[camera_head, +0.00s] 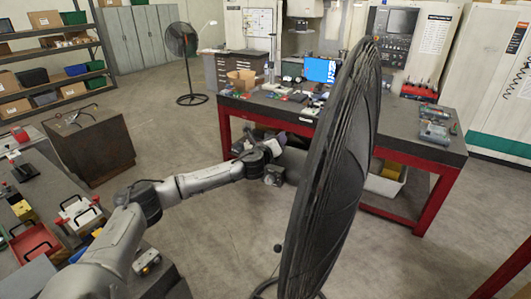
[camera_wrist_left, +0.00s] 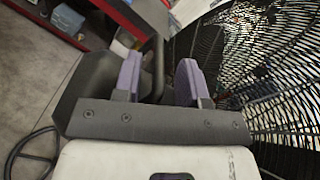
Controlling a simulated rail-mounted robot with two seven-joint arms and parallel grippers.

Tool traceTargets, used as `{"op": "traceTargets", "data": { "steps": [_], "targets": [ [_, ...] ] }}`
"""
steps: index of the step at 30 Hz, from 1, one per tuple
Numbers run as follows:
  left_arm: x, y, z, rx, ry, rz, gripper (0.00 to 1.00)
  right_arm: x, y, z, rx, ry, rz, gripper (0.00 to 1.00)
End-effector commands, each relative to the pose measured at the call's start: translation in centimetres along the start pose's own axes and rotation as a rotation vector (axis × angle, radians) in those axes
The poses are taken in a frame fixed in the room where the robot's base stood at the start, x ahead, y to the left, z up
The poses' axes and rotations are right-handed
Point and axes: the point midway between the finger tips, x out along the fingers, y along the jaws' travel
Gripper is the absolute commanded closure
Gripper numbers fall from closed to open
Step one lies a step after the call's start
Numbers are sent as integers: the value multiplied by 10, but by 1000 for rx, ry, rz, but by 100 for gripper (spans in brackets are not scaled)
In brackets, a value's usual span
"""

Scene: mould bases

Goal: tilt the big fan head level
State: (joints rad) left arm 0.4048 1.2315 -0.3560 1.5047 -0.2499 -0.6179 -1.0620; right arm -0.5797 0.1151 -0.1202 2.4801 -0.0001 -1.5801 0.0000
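The big fan head (camera_head: 335,170) stands large and close in the head view, seen nearly edge-on, its round black cage leaning slightly off vertical. In the left wrist view its wire cage (camera_wrist_left: 270,75) fills the right side. A black loop-shaped handle (camera_wrist_left: 157,62) beside a dark housing (camera_wrist_left: 92,80) shows in front of the gripper. My left gripper (camera_head: 277,144) is behind the fan head, partly hidden by it. In the left wrist view its purple fingers (camera_wrist_left: 160,80) are apart, with the handle showing between them; contact cannot be told. My right gripper is not in view.
A red-framed workbench (camera_head: 420,148) with tools and a blue-screened laptop (camera_head: 320,70) stands behind the fan. A smaller fan (camera_head: 182,40) stands at the back. A brown cabinet (camera_head: 92,150) and a shelf (camera_head: 50,50) are at left. Middle-left floor is clear.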

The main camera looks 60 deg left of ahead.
Motion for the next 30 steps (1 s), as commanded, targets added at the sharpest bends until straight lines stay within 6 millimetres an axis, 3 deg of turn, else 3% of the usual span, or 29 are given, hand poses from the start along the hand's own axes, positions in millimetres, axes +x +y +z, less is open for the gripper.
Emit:
{"op": "traceTargets", "data": {
  "steps": [9,18,30],
  "targets": [
    [-43,1,-4,7,4,-2,62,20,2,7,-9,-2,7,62],
    [-72,1,-4,11,4,-2,62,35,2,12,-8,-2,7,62],
    [-99,-1,0,8,2,-2,62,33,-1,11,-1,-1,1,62]
  ]
}}
